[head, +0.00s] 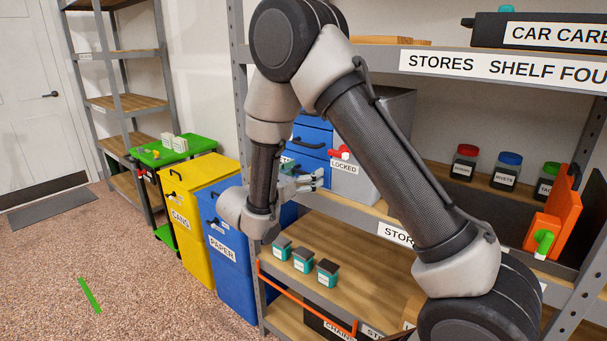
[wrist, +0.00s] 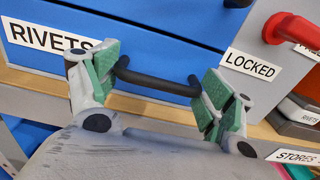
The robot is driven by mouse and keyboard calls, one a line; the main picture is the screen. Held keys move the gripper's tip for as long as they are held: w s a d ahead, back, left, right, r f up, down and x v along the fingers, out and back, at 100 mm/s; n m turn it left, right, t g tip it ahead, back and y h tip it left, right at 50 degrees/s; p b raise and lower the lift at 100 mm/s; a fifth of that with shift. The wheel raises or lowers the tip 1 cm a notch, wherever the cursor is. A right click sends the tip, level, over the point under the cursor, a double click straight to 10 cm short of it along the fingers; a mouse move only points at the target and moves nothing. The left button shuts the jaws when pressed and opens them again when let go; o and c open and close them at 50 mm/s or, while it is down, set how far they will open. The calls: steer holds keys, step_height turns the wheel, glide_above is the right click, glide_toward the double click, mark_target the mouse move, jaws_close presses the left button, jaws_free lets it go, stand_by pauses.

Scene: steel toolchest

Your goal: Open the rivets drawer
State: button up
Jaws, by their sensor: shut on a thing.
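The blue rivets drawer (wrist: 120,45) fills the upper left of the wrist view, with a white RIVETS label (wrist: 45,37) on its front. Its black bar handle (wrist: 155,82) lies between the green pads of my gripper (wrist: 160,78), which is shut on it, one pad at each end. In the head view my gripper (head: 305,181) is at the front of the blue chest (head: 312,134), low down, and hides part of the drawer front. The drawer looks close to flush with the chest; I cannot tell any small gap.
A red lever (wrist: 290,30) and a LOCKED label (wrist: 249,65) are on the chest's grey side. The chest stands on a wooden shelf (head: 345,208). Lidded jars (head: 506,170) stand to the right. A blue paper bin (head: 228,250) stands below left.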

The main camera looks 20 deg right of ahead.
steer(key=v, duration=1.7)
steer(key=shift+a+r, duration=0.1)
steer(key=shift+r, duration=0.05)
steer(key=shift+c, duration=0.4)
